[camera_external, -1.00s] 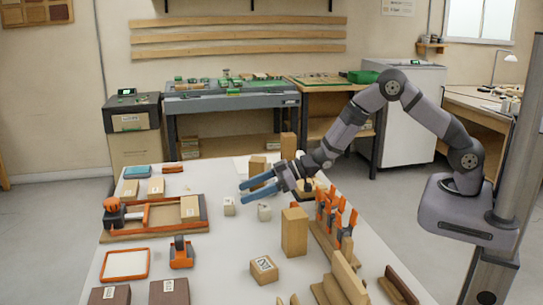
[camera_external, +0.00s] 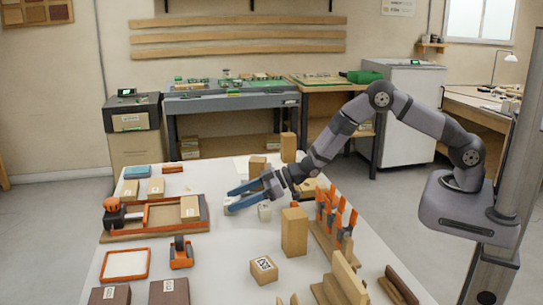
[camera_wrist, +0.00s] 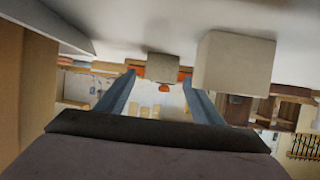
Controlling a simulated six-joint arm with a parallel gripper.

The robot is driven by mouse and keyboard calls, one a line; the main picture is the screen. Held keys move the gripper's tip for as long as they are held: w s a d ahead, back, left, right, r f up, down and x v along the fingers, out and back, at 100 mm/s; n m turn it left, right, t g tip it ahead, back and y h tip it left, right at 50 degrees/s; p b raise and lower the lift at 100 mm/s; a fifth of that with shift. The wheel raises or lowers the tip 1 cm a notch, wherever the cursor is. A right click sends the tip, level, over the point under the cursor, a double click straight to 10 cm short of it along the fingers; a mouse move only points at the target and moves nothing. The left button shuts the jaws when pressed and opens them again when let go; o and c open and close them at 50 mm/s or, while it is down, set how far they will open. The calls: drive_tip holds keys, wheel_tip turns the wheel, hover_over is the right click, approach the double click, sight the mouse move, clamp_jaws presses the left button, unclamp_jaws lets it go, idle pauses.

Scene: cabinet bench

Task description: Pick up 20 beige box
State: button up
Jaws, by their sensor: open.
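Two small pale beige boxes stand on the white bench: a left one (camera_external: 228,211) partly behind my fingers and a right one (camera_external: 264,213). No number 20 can be read on either. In the wrist view, which is upside down, the farther box (camera_wrist: 163,67) shows between and beyond the fingertips (camera_wrist: 158,78). The nearer box (camera_wrist: 235,62) is larger, beside the right finger. Nothing is held.
A tall wooden block (camera_external: 294,232) and a labelled wooden cube (camera_external: 263,269) stand in front. Orange clamps (camera_external: 336,215) stand in a rack to the right. A wooden tray (camera_external: 155,232) with tools lies left. A tall block (camera_external: 288,147) stands behind. Bench between tray and boxes is clear.

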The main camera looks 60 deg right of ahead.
sight(229, 201)
drive_tip(key=shift+x, duration=1.45)
drive_tip(key=c, duration=1.2)
drive_tip(key=shift+r, duration=0.15)
wheel_tip(229, 201, up, 10)
drive_tip(key=shift+f, duration=0.1)
